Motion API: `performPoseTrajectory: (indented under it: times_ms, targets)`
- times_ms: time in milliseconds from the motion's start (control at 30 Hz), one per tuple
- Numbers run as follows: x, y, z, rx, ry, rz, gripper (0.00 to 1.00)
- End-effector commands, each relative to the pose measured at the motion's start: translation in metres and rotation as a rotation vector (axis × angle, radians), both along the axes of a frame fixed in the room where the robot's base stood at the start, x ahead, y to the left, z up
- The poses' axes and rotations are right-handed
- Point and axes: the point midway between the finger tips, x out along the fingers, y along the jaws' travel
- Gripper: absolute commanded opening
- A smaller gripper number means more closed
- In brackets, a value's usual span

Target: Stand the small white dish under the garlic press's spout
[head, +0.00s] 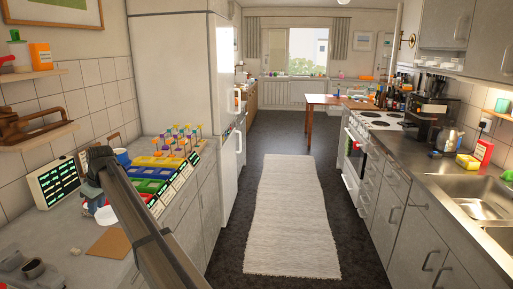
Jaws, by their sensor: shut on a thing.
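My dark arm reaches from the bottom edge over the left counter. My gripper (93,196) is at its far end, small and partly hidden by the arm. It is shut on a small white thing (105,216) low over the counter; I cannot tell whether this is the dish. Some red shows beside it. A tiny white item (75,251) lies on the counter nearer to me. I cannot make out the garlic press or its spout for sure.
A lit dark-screened panel (54,182) stands against the tiled wall. Coloured bins (150,180) with several upright items are right of my gripper. A brown board (109,243) and dark-topped cups (33,268) lie nearer. A wall shelf (38,134) overhangs the left side.

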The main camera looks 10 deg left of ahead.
Motion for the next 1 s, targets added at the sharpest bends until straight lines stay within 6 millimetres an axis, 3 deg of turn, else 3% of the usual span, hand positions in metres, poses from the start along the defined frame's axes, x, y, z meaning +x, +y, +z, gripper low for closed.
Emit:
performPoseTrajectory:
  times_ms: [200, 467, 567, 1000]
  targets:
    - [0.007, -0.003, 0.001, 0.0, -0.002, -0.192, 0.0]
    - [-0.021, -0.057, -0.021, 0.0, -0.001, -0.399, 0.0]
    - [-0.024, -0.094, -0.038, -0.002, -0.001, -0.469, 0.0]
    - [0.021, -0.28, -0.099, 0.0, 0.0, -0.729, 0.0]
